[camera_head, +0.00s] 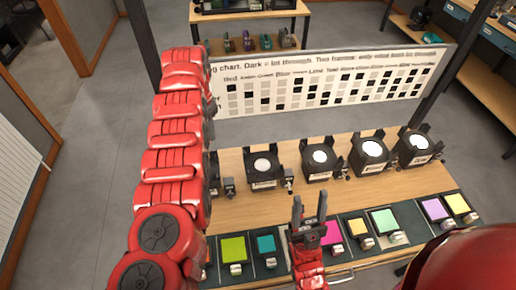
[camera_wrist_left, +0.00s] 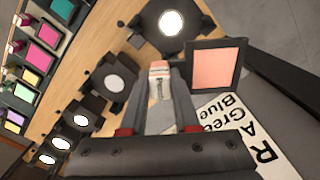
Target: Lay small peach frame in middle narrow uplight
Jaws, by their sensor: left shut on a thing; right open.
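In the left wrist view the small peach frame (camera_wrist_left: 209,68) is a peach pane in a dark square border. My left gripper (camera_wrist_left: 165,88) is shut on its pale handle block, and the frame sticks out to the right of the fingers. The frame and left gripper are hidden behind my left arm in the head view. Several black uplights with glowing white discs stand in a row; the middle one (camera_head: 320,160) also shows in the left wrist view (camera_wrist_left: 80,120). Its disc looks bare. My right gripper (camera_head: 310,208) is open and empty above the front tray.
A chart board (camera_head: 330,82) stands behind the uplights. My left arm covers the table's left end.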

